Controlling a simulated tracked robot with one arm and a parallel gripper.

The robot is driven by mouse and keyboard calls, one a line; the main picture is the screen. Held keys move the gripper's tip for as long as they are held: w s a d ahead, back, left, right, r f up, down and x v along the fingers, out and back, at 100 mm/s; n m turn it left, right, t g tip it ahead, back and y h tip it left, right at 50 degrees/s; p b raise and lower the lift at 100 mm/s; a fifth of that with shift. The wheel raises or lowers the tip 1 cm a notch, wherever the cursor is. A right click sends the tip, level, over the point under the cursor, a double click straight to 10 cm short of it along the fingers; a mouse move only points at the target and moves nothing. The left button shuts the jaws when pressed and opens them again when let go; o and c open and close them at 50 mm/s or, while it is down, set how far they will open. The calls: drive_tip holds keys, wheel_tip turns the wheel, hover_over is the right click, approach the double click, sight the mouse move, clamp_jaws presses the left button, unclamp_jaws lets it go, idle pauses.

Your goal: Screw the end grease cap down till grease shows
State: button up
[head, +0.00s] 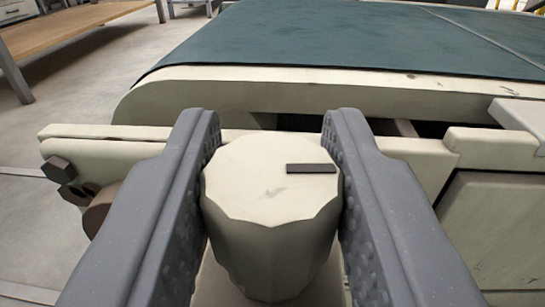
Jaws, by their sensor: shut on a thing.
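The end grease cap (265,185) is a cream, faceted knob with a dark bar mark on the right of its top. It stands at the lower middle of the head view, in front of the conveyor's side frame. My gripper (270,165) has its two grey, dimpled fingers on either side of the cap and is shut on it. The lower part of the cap and what it sits on are mostly hidden. I see no grease around it.
A conveyor with a dark green belt (330,40) lies behind the cap, its cream side frame (300,98) running across. A bolt head (57,169) sticks out at the left. A wooden-topped table (75,30) stands at the far left. Grey floor (60,115) is open there.

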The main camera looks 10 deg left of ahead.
drive_tip(key=shift+a+m+h, duration=0.1)
drive_tip(key=shift+m+h, duration=0.3)
drive_tip(key=shift+h, duration=0.2)
